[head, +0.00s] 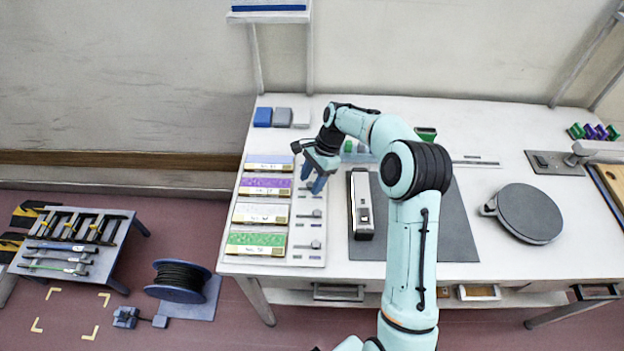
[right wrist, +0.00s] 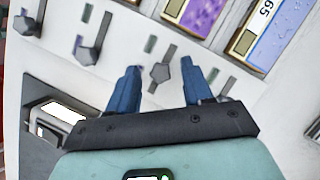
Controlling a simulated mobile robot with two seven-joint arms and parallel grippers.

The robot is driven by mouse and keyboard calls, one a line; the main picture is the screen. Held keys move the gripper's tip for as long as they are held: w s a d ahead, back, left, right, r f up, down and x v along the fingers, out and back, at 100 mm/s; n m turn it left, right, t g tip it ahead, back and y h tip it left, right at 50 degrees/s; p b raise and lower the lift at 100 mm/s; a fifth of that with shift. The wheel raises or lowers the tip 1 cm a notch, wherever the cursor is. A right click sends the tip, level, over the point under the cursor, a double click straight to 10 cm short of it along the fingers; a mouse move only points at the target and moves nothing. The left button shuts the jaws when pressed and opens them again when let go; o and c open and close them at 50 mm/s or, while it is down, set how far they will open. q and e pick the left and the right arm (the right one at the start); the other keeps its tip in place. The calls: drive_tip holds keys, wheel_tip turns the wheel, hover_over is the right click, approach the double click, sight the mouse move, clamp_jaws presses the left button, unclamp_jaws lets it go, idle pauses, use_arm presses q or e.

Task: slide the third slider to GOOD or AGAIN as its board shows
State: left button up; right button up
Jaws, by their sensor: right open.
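A white slider panel (head: 306,258) holds a column of boards: blue (head: 270,162), purple (head: 265,187), whitish (head: 259,213) and green (head: 256,243). Their lettering is too small to read. Each has a grey slider to its right. My right gripper (head: 312,184) is open over the slider beside the purple board. In the right wrist view, that slider's knob (right wrist: 160,73) stands between the open fingertips, near mid-slot; I cannot tell whether they touch it. The whitish board's knob (head: 316,213) and the green board's knob (head: 315,244) sit toward the right ends. My left gripper is out of view.
A dark mat (head: 430,240) with a white-and-black device (head: 361,205) lies right of the panel. Blue and grey blocks (head: 263,117) stand behind it. A round dark plate (head: 528,213) is farther right. The neighbouring knobs (right wrist: 88,50) stand close beside my fingers.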

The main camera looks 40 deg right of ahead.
drive_tip(key=shift+c, duration=0.3)
clamp_jaws()
drive_tip(key=shift+s+d, duration=0.85)
drive_tip(key=shift+d, duration=0.2)
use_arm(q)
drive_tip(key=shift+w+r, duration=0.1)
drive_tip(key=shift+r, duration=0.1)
use_arm(e)
drive_tip(key=shift+o, duration=0.3)
unclamp_jaws()
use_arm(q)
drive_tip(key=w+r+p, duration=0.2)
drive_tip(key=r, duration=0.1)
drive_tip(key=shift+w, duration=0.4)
use_arm(e)
drive_tip(key=v, duration=1.3)
drive_tip(key=shift+r, duration=0.2)
drive_tip(key=shift+f, duration=0.1)
